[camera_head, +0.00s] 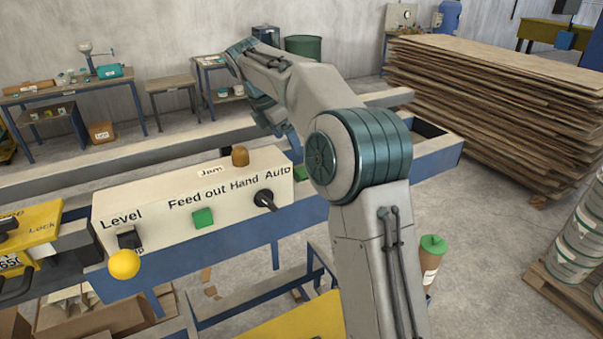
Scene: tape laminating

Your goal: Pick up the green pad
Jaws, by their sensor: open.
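A small green patch that looks like the green pad (302,174) shows just right of the white control box, low behind my arm. Only part of it is visible. My arm reaches up and away, then bends down behind the box. My gripper (284,130) hangs at its far end, above and a little left of the green patch. It is open, and its fingertips are largely hidden by my arm. I cannot tell the exact gap between it and the pad.
The white control box (150,210) carries a green button (203,218), a black knob (265,199) and a brown dome (240,156). A blue-edged frame (436,160) runs behind and right. A green-lidded container (432,246) stands right of my arm. Stacked boards (490,100) fill the back right.

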